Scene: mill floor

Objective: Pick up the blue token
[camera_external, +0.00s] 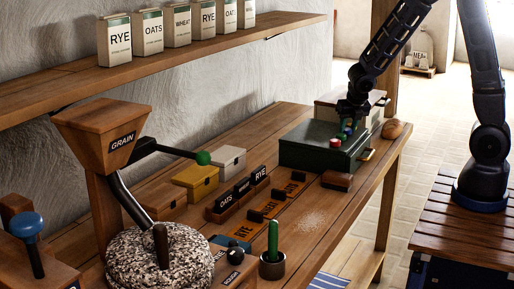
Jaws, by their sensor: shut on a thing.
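My gripper (349,117) points down over the top of a dark green box (306,153) at the right end of the bench. It is shut on a small blue token (347,123), which is partly hidden between the fingers. A green token (343,135) shows just below the fingers. A red token (335,143) is on the front edge of the box top, left of the green one. I cannot tell whether the blue token is clear of the box top.
A pale box (330,108) stands behind the green box. A round bun (392,129) and a brown block (337,181) are close by. A shelf (200,60) with labelled bags runs above at the left.

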